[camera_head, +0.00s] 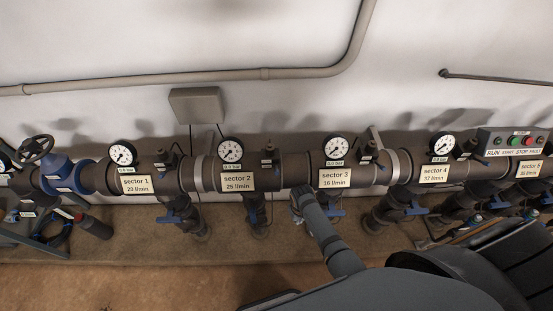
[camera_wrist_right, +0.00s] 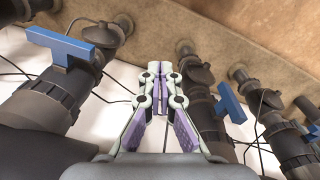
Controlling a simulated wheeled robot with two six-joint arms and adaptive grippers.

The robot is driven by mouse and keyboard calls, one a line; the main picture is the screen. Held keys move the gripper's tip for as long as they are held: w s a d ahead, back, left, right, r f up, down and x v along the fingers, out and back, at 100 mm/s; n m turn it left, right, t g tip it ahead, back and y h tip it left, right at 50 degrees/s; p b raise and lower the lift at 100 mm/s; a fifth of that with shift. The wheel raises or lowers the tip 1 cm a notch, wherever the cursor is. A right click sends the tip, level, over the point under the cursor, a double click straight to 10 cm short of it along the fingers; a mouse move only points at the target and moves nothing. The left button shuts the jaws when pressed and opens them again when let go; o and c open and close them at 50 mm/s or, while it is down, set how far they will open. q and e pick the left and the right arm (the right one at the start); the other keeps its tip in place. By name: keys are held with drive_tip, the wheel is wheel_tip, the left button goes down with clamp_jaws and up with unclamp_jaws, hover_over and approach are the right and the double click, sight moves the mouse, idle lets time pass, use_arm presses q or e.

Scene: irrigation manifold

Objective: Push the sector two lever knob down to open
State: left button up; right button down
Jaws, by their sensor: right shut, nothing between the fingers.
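The sector 2 label (camera_head: 238,181) sits on the dark manifold pipe, left of centre in the head view. Its blue lever (camera_head: 257,196) shows small on the valve below the label. My right gripper (camera_head: 302,196) is below the pipe, between the sector 2 and sector 3 valves, apart from the sector 2 lever. In the right wrist view my right gripper (camera_wrist_right: 160,70) is shut with nothing between its fingers. A large blue lever (camera_wrist_right: 60,45) is left of the fingers and another blue lever (camera_wrist_right: 230,103) is right of them; I cannot tell which is sector 2's. My left gripper is out of view.
The sector 1 lever (camera_head: 172,214) is to the left. The sector 3 lever (camera_head: 333,209) is close to my right arm. A control box (camera_head: 514,140) with buttons is at the far right. The floor (camera_head: 150,275) in front is mostly clear.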

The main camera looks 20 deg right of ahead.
drive_tip(key=w+a+r+p, duration=0.1)
drive_tip(key=w+r+p, duration=0.2)
drive_tip(key=r, duration=0.9)
drive_tip(key=w+a+r+p, duration=0.1)
drive_tip(key=w+r+p, duration=0.3)
drive_tip(key=r, duration=0.8)
drive_tip(key=g+p, duration=0.1)
drive_tip(key=g, duration=0.1)
approach(276, 170)
drive_tip(key=shift+d+f, duration=0.1)
drive_tip(key=shift+d, duration=0.1)
drive_tip(key=shift+s, duration=0.1)
drive_tip(key=shift+s+f, duration=0.15)
drive_tip(key=shift+f, duration=1.6)
drive_tip(key=shift+s+f, duration=0.15)
drive_tip(key=shift+f, duration=1.6)
drive_tip(key=shift+d, duration=0.1)
